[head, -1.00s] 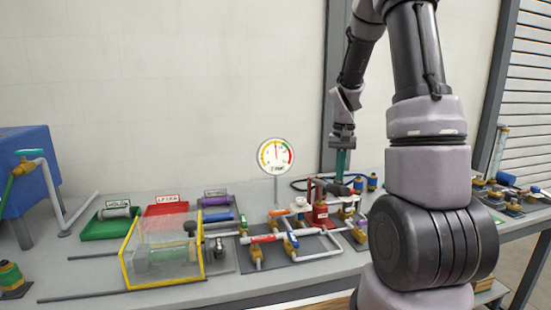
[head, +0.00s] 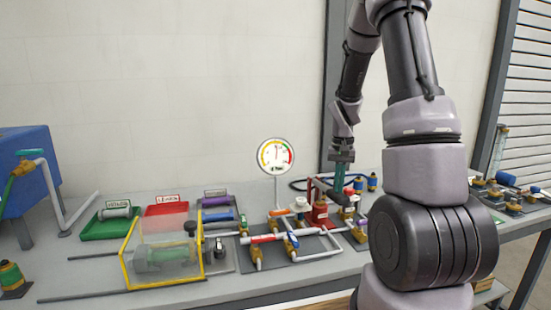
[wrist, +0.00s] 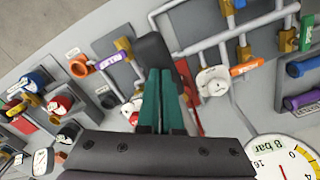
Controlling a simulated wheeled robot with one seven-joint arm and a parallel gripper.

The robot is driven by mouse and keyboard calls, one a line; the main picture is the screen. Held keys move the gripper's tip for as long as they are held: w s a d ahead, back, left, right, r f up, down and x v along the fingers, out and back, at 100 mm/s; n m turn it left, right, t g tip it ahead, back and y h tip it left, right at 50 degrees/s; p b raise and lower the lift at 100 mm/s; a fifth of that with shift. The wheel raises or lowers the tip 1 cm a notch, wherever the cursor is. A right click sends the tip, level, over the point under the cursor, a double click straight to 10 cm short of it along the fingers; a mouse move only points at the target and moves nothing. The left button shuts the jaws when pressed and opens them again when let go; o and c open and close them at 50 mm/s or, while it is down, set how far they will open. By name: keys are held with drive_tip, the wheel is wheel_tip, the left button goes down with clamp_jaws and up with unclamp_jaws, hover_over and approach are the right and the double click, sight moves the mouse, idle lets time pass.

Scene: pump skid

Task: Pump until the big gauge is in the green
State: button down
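The big gauge (head: 276,155) stands on a post behind the pipework. Its needle points roughly straight up, with yellow at left and red at right. I cannot tell whether the needle is in the green. The hand pump (head: 319,212) is red with a dark-gripped lever. My gripper (head: 341,188) has teal fingers pointing down at the lever's dark grip, which it partly hides. In the wrist view my fingers (wrist: 163,75) lie close together, with the dark grip (wrist: 153,50) at their tips. They look shut against the grip rather than around it.
White pipes with orange and blue valve handles (head: 288,242) lie in front of the pump. A clear yellow-edged guard (head: 124,262), coloured trays (head: 166,209) and a blue tank (head: 25,165) are at left. More fittings (head: 510,195) stand at right.

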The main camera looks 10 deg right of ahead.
drive_tip(key=shift+f, duration=2.45)
drive_tip(key=shift+r, duration=4.5)
drive_tip(key=shift+f, duration=0.1)
drive_tip(key=shift+r, duration=2.6)
